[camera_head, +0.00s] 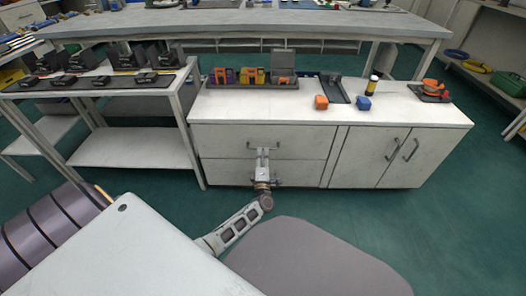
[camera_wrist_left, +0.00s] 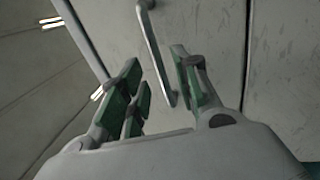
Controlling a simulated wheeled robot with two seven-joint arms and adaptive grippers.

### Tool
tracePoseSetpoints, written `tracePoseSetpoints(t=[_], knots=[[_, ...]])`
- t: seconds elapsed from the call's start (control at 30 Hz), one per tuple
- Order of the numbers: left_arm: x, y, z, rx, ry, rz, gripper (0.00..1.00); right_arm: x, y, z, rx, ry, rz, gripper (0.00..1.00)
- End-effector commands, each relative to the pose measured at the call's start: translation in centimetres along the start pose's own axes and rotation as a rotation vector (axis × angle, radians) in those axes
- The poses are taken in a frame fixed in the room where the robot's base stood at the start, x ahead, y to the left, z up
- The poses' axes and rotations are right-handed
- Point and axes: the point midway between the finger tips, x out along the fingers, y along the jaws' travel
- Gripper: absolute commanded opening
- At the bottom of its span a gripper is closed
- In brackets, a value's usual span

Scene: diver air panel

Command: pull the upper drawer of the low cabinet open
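The low cabinet (camera_head: 420,118) has two drawers on its left side. The upper drawer (camera_head: 222,140) looks shut, its front flush with the cabinet; the lower drawer (camera_head: 222,172) is below it. My left gripper (camera_head: 263,153) is in front of the upper drawer, at its handle, and partly hides it. In the left wrist view, a grey bar handle (camera_wrist_left: 157,52) runs down between the fingers of my left gripper (camera_wrist_left: 162,88). The green-padded fingers are apart, with a gap beside the bar. My right gripper is not in view.
On the cabinet top are an organizer tray (camera_head: 253,84), an orange block (camera_head: 321,102), a blue block (camera_head: 363,103) and a yellow-black cylinder (camera_head: 373,85). Two doors (camera_head: 366,157) form the cabinet's right side. A shelf rack (camera_head: 130,150) stands close on the left. Green floor lies in front.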

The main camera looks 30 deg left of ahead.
Motion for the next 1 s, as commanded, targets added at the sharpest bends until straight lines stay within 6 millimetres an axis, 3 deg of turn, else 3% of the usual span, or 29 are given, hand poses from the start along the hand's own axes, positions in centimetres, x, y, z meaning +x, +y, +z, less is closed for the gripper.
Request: tracePoseSetpoints(t=[0.3, 0.77, 1.0], knots=[[3.3, -0.1, 0.0, 0.000, 0.000, 0.000, 0.32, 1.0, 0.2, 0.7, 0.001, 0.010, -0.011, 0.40], [4.1, 0.0, 0.0, 0.000, -0.001, 0.000, 0.32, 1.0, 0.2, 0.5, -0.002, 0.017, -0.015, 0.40], [4.1, 0.0, 0.0, 0.000, -0.001, -0.001, 0.05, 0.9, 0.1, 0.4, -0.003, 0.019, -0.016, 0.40]])
